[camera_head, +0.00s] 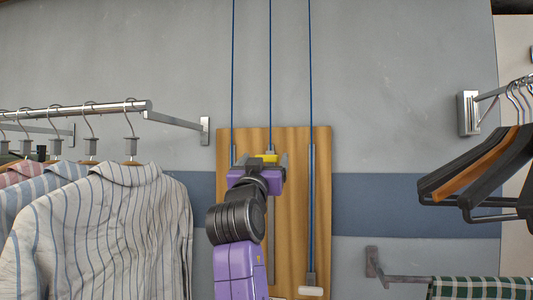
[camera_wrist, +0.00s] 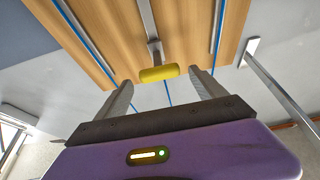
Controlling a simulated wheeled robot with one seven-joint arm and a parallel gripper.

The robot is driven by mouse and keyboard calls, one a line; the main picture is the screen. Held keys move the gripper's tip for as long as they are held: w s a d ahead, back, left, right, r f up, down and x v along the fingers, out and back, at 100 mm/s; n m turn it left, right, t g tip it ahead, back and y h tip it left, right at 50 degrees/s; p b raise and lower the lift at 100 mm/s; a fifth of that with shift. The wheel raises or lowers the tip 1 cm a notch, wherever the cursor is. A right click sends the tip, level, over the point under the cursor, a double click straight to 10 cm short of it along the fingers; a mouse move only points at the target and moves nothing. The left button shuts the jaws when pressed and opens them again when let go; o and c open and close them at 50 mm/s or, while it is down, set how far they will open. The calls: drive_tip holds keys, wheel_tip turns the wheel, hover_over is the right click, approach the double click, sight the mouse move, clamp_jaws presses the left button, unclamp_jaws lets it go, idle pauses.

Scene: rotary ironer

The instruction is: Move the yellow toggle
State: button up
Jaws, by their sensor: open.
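The yellow toggle (camera_head: 265,158) is at the upper part of a wooden board (camera_head: 293,215), on the middle of three vertical blue cords. In the wrist view the toggle (camera_wrist: 158,73) is a rounded yellow bar on the end of a metal stem. My gripper (camera_wrist: 162,79) is open, with one finger on each side of the toggle in the picture. A gap shows between the toggle and each finger; I cannot tell how deep it sits between them. In the head view my purple gripper (camera_head: 268,164) and arm hide much of the middle track below the toggle.
A white handle (camera_head: 311,291) hangs low on the right cord. Striped shirts (camera_head: 100,225) hang from a rail at the left. Dark and wooden hangers (camera_head: 480,165) hang at the right. A lower bracket (camera_head: 374,268) and green checked cloth (camera_head: 470,288) are at the lower right.

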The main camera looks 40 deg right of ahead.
sight(266, 157)
drive_tip(key=shift+p+x, duration=0.4)
drive_tip(key=shift+x, duration=1.3)
clamp_jaws()
